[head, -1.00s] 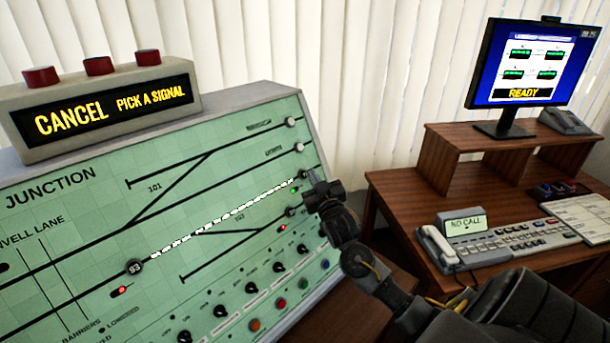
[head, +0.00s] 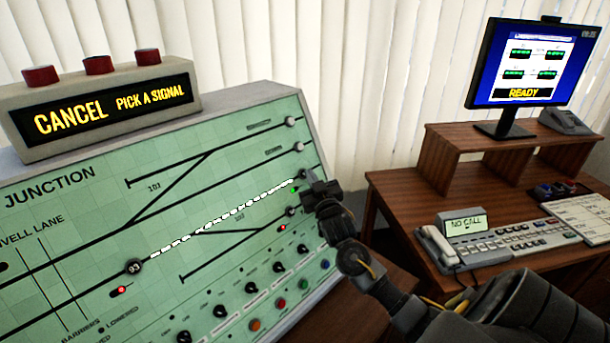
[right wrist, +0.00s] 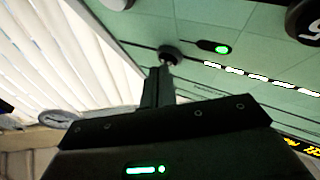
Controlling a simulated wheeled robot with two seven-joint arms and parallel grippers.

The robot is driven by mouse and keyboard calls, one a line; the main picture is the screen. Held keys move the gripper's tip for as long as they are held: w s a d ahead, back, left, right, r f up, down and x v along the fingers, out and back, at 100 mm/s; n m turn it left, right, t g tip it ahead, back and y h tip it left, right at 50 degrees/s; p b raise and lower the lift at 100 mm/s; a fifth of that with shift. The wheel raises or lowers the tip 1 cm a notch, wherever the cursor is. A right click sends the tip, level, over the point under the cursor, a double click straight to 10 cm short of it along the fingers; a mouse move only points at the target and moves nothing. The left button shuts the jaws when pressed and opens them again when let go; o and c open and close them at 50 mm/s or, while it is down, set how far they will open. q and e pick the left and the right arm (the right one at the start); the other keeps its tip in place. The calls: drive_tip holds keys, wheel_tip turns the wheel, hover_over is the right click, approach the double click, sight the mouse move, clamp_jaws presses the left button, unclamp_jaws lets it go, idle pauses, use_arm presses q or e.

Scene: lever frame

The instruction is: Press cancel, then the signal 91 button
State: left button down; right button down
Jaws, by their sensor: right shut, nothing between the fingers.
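The sloped green panel (head: 60,215) carries a white-lit track line running from the round button marked 93 (head: 134,267) up to a dark round button at its right end, which shows in the right wrist view (right wrist: 169,53). No number can be read on that button. A green light (right wrist: 222,49) glows beside it. My right gripper (head: 310,177) is shut and empty, its fingertips at that button; I cannot tell whether they touch. The display box (head: 105,108) reads "CANCEL PICK A SIGNAL". My left gripper is out of view.
Several red buttons, one of them in the middle (head: 99,65), sit on the display box. Knobs and coloured buttons line the panel's lower edge. A wooden desk (head: 400,195) at right holds a monitor (head: 535,62) reading "READY" and a phone console (head: 500,240) reading "NO CALL".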

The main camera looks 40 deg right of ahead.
drive_tip(key=shift+w+f, duration=0.15)
drive_tip(key=shift+w, duration=0.1)
drive_tip(key=shift+s, duration=0.1)
idle(0.5)
drive_tip(key=shift+s+r+p, duration=0.45)
drive_tip(key=shift+s+p, duration=0.25)
drive_tip(key=s+p, duration=0.1)
drive_tip(key=s+r+p, duration=0.1)
drive_tip(key=s, duration=0.1)
drive_tip(key=s+r+p, duration=0.1)
drive_tip(key=p, duration=0.1)
drive_tip(key=shift+s+d+r, duration=0.15)
drive_tip(key=shift+s+d, duration=0.05)
drive_tip(key=shift+d, duration=0.1)
drive_tip(key=shift+w+a, duration=0.1)
idle(0.5)
